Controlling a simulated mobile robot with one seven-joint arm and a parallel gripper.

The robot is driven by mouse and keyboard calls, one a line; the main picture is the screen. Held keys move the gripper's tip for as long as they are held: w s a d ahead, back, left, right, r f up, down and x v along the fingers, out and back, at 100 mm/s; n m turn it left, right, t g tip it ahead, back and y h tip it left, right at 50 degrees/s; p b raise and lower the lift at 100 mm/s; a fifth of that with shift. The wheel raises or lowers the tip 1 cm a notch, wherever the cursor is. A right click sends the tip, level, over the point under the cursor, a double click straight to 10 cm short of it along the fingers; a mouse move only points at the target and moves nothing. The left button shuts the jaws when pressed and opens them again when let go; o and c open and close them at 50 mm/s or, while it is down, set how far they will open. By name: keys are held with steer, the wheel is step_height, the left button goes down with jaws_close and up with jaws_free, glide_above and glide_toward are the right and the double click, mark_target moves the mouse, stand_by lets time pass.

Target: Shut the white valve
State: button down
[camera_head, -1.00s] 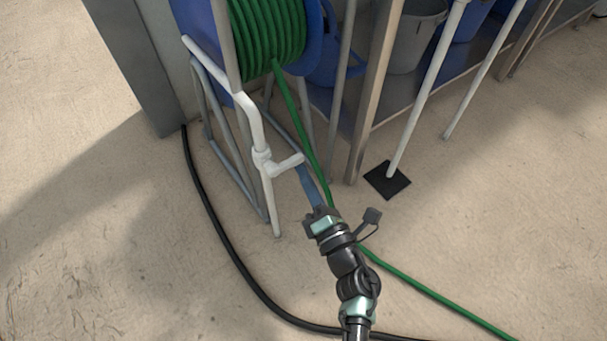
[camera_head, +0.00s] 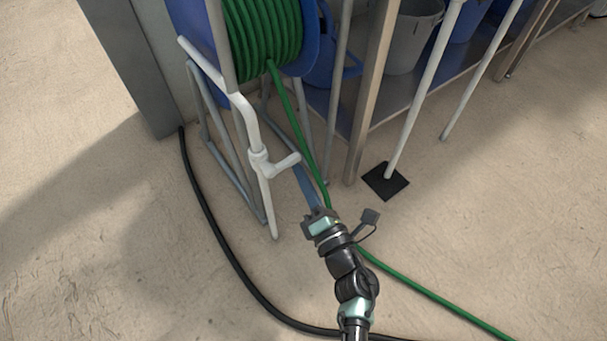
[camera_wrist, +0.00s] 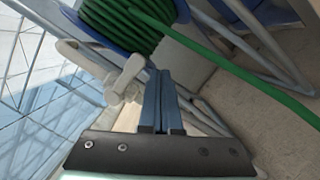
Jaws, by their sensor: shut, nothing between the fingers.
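The white valve (camera_head: 261,162) sits on a white pipe in front of the hose reel. Its lever (camera_head: 286,161) sticks out to the right of the pipe, across it. My gripper (camera_head: 300,173) has its blue fingers together, with the tips just below and beside the lever's end. In the wrist view the closed fingers (camera_wrist: 160,75) stand right beside the white valve (camera_wrist: 122,88), which is on their left. I cannot tell whether they touch the lever.
A blue reel (camera_head: 318,45) with green hose (camera_head: 262,40) stands behind the valve on a grey frame. The green hose runs down behind my gripper. A black hose (camera_head: 225,245) lies on the floor. A metal shelf (camera_head: 355,110) stands right; open floor lies left.

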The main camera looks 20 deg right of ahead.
steer(key=s+d+f, duration=0.2)
steer(key=s+f, duration=0.3)
steer(key=s, duration=0.4)
steer(key=shift+s+d+f+p, duration=0.15)
steer(key=shift+d+f+p, duration=0.15)
steer(key=shift+d+f, duration=0.1)
